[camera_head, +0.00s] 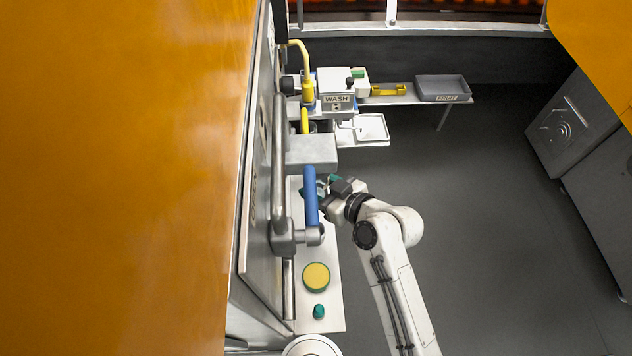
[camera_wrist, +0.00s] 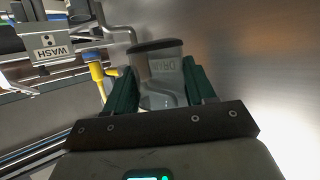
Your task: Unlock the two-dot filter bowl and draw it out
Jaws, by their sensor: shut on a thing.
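A grey, see-through bowl (camera_wrist: 160,92) with a dark rim stands between the two teal fingers in the wrist view. It bears faint letters that I cannot read fully, and I see no dot marks on it. My gripper (camera_wrist: 165,88) is shut on this bowl, close to a steel wall. In the head view my gripper (camera_head: 325,185) is just right of a blue upright handle (camera_head: 311,195), by the machine's front. The handle partly hides the fingers there, and the bowl hardly shows. I cannot tell whether the bowl is locked or loose.
A WASH unit (camera_head: 337,103) with yellow pipes (camera_head: 308,90) stands beyond my gripper. A white tray (camera_head: 372,128), a yellow holder (camera_head: 388,90) and a grey FRUIT tray (camera_head: 444,88) are further back. A yellow disc (camera_head: 316,277) and a teal knob (camera_head: 319,312) are nearer. The floor right is clear.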

